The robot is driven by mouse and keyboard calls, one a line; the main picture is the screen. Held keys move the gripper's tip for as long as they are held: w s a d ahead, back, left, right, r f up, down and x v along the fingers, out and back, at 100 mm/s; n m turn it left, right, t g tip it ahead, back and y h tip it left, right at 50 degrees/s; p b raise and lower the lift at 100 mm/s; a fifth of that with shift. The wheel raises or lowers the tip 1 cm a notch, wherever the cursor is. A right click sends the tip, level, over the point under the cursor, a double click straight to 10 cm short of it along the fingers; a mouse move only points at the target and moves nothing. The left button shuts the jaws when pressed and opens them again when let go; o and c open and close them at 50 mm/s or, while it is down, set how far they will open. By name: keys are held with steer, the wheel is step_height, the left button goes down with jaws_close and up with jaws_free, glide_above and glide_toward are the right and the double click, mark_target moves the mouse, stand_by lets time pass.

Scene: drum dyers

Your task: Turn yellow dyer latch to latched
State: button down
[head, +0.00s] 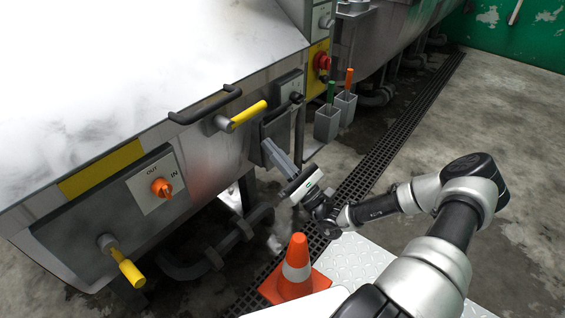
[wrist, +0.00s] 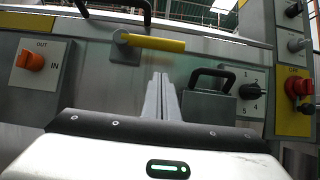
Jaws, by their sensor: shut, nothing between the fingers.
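The dyer (head: 225,85) has a yellow panel (head: 100,168) on its front. A lever with a yellow grip (head: 248,115) sits on a grey mount below the lid edge, which I take for the latch. In the wrist view this yellow lever (wrist: 155,43) lies nearly level, its mount at the left end. My gripper (head: 268,143) is shut and empty, its fingers pointing at the dyer front. In the wrist view the fingertips (wrist: 161,76) appear just below the lever's right part; contact is not visible.
A black lid handle (head: 205,104) is above the lever. A black handle on a grey box (wrist: 208,82) is right of my fingers. An orange OUT/IN knob (head: 161,187) and another yellow-gripped lever (head: 128,270) are lower left. A traffic cone (head: 296,268) stands below my gripper.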

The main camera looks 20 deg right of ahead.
mark_target(263, 109)
step_height(263, 109, up, 6)
steer(key=w+a, duration=0.2)
steer(key=shift+w+f+b, duration=0.2)
steer(key=shift+w+b, duration=0.1)
steer(key=shift+b, duration=0.1)
steer(key=shift+d+r, duration=0.1)
steer(key=r+n+g+y+p, duration=0.1)
steer(key=n+g+p, duration=0.1)
steer(key=n, duration=0.1)
steer(key=r+n+g+y+p, duration=0.2)
steer(key=n, duration=0.2)
steer(key=r+n+g+y+p, duration=0.2)
steer(key=n, duration=0.1)
steer(key=shift+w+d+n, duration=0.3)
steer(key=shift+d+n, duration=0.05)
steer(key=shift+n, duration=0.05)
steer(key=shift+s+a+r+n+g+p, duration=0.2)
steer(key=shift+r+n+g+p, duration=0.6)
steer(key=shift+n, duration=0.6)
steer(key=shift+s+a+r+n+g+p, duration=0.2)
steer(key=shift+r+n+g+p, duration=0.4)
steer(key=shift+n+g, duration=0.6)
steer(key=shift+s+a+r+n+g+p, duration=0.1)
steer(key=shift+a+r+n+g+p, duration=0.2)
steer(key=shift+r+n+g+p, duration=0.85)
steer(key=shift+f+n+t+b, duration=0.3)
steer(key=shift+f+n+t, duration=0.15)
steer(key=shift+f+n, duration=0.1)
steer(key=shift+f, duration=0.1)
